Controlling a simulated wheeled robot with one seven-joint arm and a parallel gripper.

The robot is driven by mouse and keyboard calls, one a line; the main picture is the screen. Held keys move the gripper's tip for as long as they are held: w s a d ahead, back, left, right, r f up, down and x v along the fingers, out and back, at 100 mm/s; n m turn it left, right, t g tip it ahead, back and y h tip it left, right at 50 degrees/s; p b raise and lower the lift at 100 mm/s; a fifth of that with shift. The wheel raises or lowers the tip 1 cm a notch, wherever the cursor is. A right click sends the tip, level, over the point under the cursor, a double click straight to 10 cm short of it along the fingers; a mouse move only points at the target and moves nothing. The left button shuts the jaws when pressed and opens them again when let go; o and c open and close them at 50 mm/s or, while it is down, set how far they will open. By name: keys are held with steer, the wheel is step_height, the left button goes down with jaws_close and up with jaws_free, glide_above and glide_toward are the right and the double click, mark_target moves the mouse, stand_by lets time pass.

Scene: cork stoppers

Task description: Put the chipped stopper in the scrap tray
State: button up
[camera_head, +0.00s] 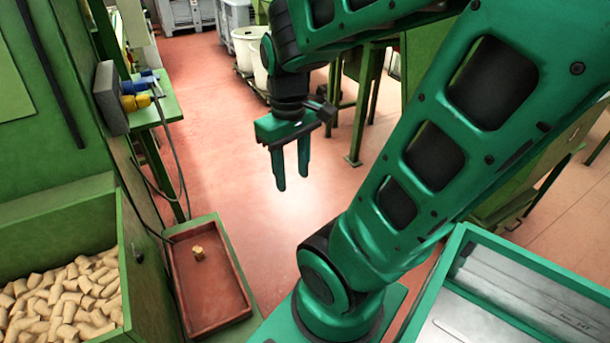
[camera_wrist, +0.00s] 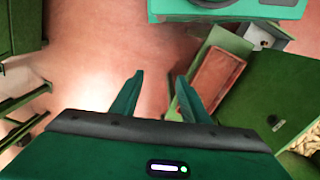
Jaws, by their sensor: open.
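A single cork stopper (camera_head: 198,253) is inside a shallow red-brown tray (camera_head: 243,306) with a green rim, towards the tray's far end. Whether it is chipped is too small to tell. My gripper (camera_head: 292,182) hangs over the open floor, to the right of the tray and well apart from it, fingers pointing down. Its two fingers are spread with nothing between them. In the wrist view my gripper (camera_wrist: 160,78) is also open and empty, and the tray (camera_wrist: 222,82) lies to its right; I cannot make out a stopper in it there.
A green bin (camera_head: 124,240) full of cork stoppers (camera_head: 60,300) stands left of the tray. A grey box (camera_head: 110,98) and a small green table (camera_head: 160,112) with cables are behind it. Reddish floor (camera_head: 230,130) is clear around my gripper. White tubs (camera_head: 245,48) stand at the back.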

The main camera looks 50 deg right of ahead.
steer(key=s+m, duration=0.2)
steer(key=s+r+m, duration=0.1)
steer(key=s+m, duration=0.1)
steer(key=shift+s+m, duration=0.3)
steer(key=shift+s, duration=0.05)
